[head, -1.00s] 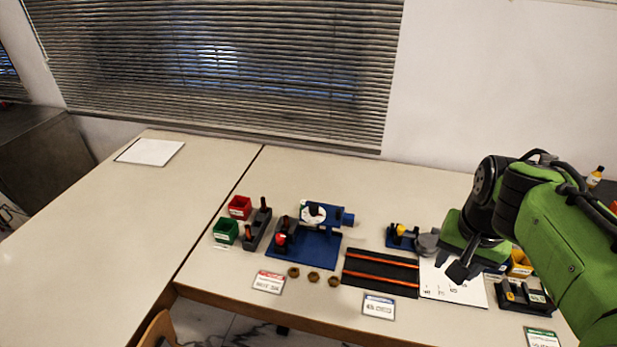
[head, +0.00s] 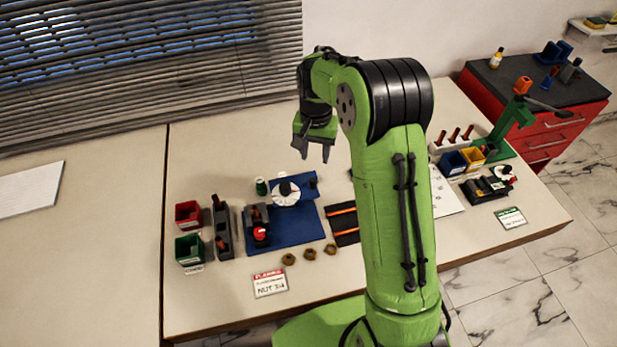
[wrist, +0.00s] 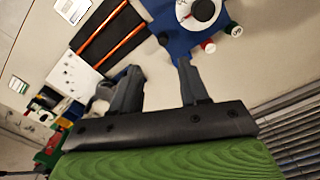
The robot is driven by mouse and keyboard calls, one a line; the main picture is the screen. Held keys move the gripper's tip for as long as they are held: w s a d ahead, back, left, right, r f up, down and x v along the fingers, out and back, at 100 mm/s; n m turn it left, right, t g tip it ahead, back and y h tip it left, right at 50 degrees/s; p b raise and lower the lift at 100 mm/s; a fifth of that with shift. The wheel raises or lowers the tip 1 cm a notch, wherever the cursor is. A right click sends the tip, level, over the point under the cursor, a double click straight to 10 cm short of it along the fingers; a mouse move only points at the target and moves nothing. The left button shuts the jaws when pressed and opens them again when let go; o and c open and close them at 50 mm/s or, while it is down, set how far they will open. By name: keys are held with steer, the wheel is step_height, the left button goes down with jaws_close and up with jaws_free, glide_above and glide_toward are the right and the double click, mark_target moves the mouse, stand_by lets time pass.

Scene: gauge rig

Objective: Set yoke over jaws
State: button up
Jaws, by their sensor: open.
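My gripper (head: 313,150) hangs in the air beyond the blue gauge rig, fingers pointing down. In the wrist view its two dark fingers (wrist: 158,82) are spread and nothing is between them. The gauge rig has a blue baseplate (head: 302,221) and a white-faced round dial (head: 285,196) with a black centre. The dial also shows at the top of the wrist view (wrist: 204,10), apart from the fingers. A dark block with a red button (head: 260,234) stands on the plate's left side. I cannot tell which part is the yoke or the jaws.
Red (head: 188,213) and green (head: 189,250) bins and a grey holder (head: 222,235) stand left of the rig. My arm partly hides the black mat with orange strips (head: 343,224). A green press (head: 510,125) stands far right.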

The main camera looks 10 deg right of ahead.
mark_target(312, 179)
steer(key=f, duration=1.2)
steer(key=shift+w+a, duration=0.2)
jaws_close()
